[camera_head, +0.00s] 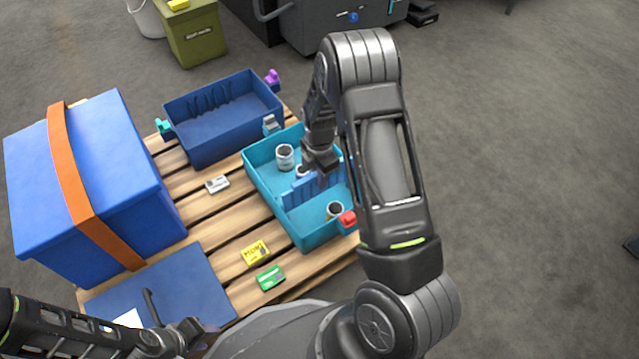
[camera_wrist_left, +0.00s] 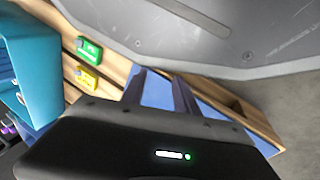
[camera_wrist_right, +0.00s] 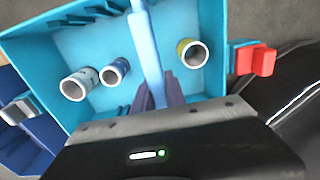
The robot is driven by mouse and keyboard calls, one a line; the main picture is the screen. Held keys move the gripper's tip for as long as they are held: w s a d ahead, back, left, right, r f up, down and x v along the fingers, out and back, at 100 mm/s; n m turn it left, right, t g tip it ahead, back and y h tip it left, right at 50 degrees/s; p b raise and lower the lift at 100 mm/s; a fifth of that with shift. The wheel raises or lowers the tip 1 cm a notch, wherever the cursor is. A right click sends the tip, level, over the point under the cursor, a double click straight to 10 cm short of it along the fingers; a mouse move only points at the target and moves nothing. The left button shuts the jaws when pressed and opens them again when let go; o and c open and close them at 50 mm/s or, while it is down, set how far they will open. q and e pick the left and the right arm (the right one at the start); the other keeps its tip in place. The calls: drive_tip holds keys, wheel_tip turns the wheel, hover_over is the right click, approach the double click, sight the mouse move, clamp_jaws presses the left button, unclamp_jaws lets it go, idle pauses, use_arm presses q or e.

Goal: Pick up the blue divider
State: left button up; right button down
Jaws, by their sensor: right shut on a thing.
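The blue divider (camera_head: 305,192) stands upright across the teal bin (camera_head: 260,172) in the head view. In the right wrist view the divider (camera_wrist_right: 147,50) runs up from between my fingers. My right gripper (camera_head: 320,172) reaches down into the bin and is shut on the divider's upper edge; its fingers (camera_wrist_right: 158,97) also show in the right wrist view. I cannot tell whether the divider touches the bin floor. My left gripper (camera_head: 203,328) is low at the front left over a flat blue panel (camera_head: 190,275). Its fingers (camera_wrist_left: 160,92) are apart and empty.
White cylinders (camera_head: 285,155) and a yellow-banded one (camera_wrist_right: 192,52) stand in the teal bin. A dark blue bin (camera_head: 215,125) is behind it. A strapped blue box (camera_head: 150,185) stands left. Yellow (camera_head: 256,252) and green (camera_head: 270,278) cards lie on the pallet (camera_head: 215,215).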

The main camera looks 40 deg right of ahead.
wheel_tip(320, 180, up, 10)
drive_tip(key=p, duration=0.3)
idle(0.6)
drive_tip(key=w+a+r+m, duration=0.3)
drive_tip(key=a+r+m, duration=0.5)
drive_tip(key=r, duration=0.4)
drive_tip(key=w+a+r+m, duration=0.3)
drive_tip(key=a+r+m, duration=0.5)
drive_tip(key=r, duration=0.4)
drive_tip(key=shift+a+r+m, duration=0.15)
drive_tip(key=shift+a+m, duration=0.25)
drive_tip(key=shift+m, duration=0.5)
